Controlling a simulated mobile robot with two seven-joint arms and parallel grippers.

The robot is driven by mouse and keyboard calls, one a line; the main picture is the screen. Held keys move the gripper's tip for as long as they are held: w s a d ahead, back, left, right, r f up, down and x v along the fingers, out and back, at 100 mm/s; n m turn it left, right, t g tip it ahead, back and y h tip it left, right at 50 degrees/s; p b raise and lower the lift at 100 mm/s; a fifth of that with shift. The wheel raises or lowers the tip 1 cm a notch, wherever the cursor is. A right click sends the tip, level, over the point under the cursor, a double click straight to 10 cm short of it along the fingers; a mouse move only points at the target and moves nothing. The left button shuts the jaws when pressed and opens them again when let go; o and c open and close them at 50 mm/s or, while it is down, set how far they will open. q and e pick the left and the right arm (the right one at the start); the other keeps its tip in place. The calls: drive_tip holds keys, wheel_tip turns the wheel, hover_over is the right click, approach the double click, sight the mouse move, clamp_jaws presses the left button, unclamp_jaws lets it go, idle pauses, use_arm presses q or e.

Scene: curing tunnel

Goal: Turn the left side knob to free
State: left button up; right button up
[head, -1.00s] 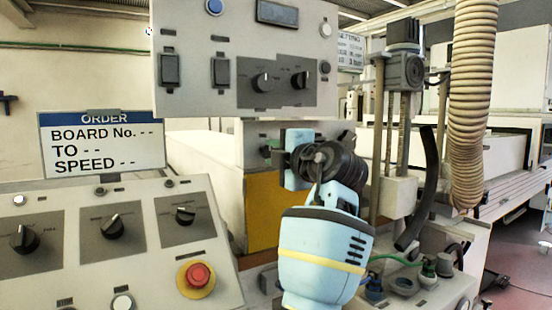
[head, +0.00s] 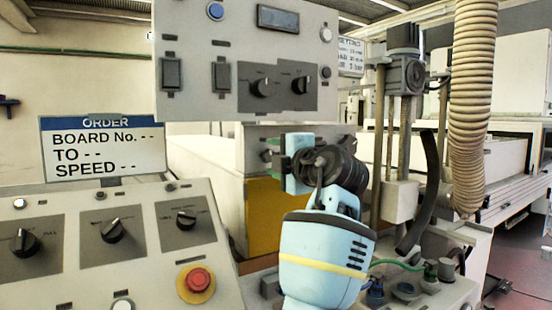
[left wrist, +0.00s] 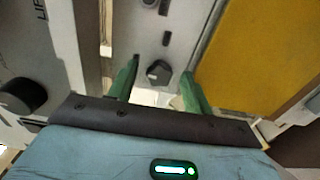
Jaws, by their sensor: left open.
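A dark side knob (left wrist: 158,70) sits on a pale narrow panel in the left wrist view. In that picture it lies between the green fingertips of my left gripper (left wrist: 160,66). The fingers are apart and nothing is held. I cannot tell how far the fingertips are from the knob, or which way its pointer faces. In the head view my left gripper (head: 292,162) is in front of the pale side panel (head: 256,134) below the hanging control box. My right gripper is not in view.
The hanging control box (head: 200,102) is just above my left gripper. A sloping console with a red stop button (head: 197,281) is at left, beside an order sign (head: 103,146). A ribbed hose (head: 470,110) hangs at right. A yellow panel (left wrist: 262,50) is beside the knob's panel.

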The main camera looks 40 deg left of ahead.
use_arm(q)
drive_tip(key=shift+d, duration=0.1)
drive_tip(key=v, duration=0.7)
drive_tip(key=shift+s+d+b, duration=0.15)
drive_tip(key=shift+d+b, duration=0.1)
drive_tip(key=shift+b, duration=0.05)
idle(0.3)
